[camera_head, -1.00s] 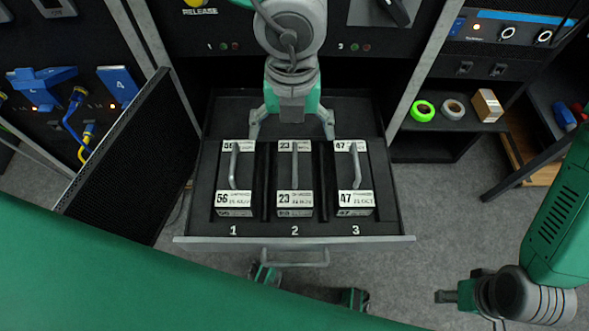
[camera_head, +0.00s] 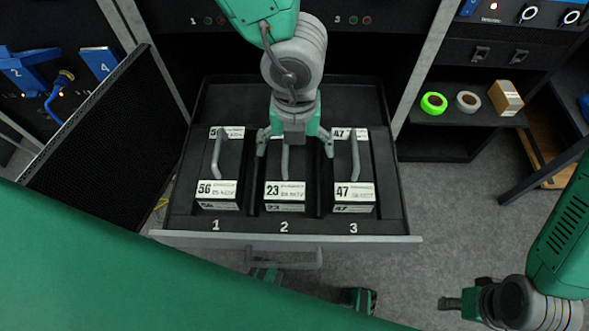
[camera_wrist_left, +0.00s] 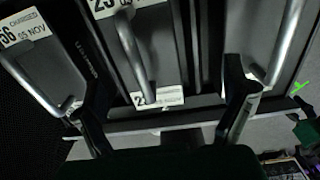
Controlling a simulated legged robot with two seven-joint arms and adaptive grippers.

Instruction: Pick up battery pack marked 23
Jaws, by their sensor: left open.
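The battery pack marked 23 (camera_head: 285,192) sits in slot 2 of the open drawer, between the packs marked 56 (camera_head: 217,194) and 47 (camera_head: 354,194). It has a grey bar handle on top and white labels. My left gripper (camera_head: 295,152) is open above its far part, fingers spread either side, and hides its far label. In the left wrist view, pack 23 (camera_wrist_left: 163,48) and its handle lie between the open fingers (camera_wrist_left: 160,112); contact cannot be told. My right gripper (camera_head: 458,303) is at the lower right, away from the drawer; its jaw state is unclear.
The drawer (camera_head: 290,238) has a grey front edge and a pull handle. A black perforated panel (camera_head: 105,140) stands at its left. On a shelf at the right are a green tape roll (camera_head: 433,103), a white roll (camera_head: 467,101) and a small box (camera_head: 506,97).

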